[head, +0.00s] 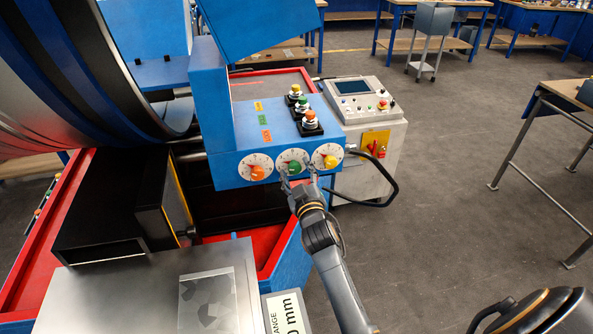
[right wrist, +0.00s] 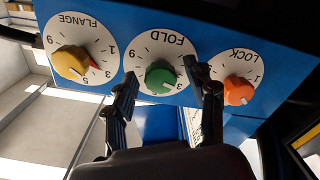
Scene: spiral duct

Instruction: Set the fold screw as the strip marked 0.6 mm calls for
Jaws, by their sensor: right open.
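The green fold screw knob (head: 293,167) is the middle of three dials on the blue panel. In the right wrist view the green knob (right wrist: 160,77) sits on the white dial marked FOLD, upside down; I cannot read its setting surely. My right gripper (head: 298,179) is open in front of this dial. In the right wrist view its fingertips (right wrist: 160,73) are on either side of the green knob; contact is unclear. A label card (head: 287,312) at the bottom shows only "ANGE" and "0 mm". I cannot make out a strip marked 0.6 mm. My left gripper is out of view.
The orange lock knob (head: 257,172) and yellow flange knob (head: 330,162) flank the green one closely. Push buttons (head: 306,117) stand above on the panel. A grey control box (head: 365,110) with a black cable is right of it. Open floor lies farther right.

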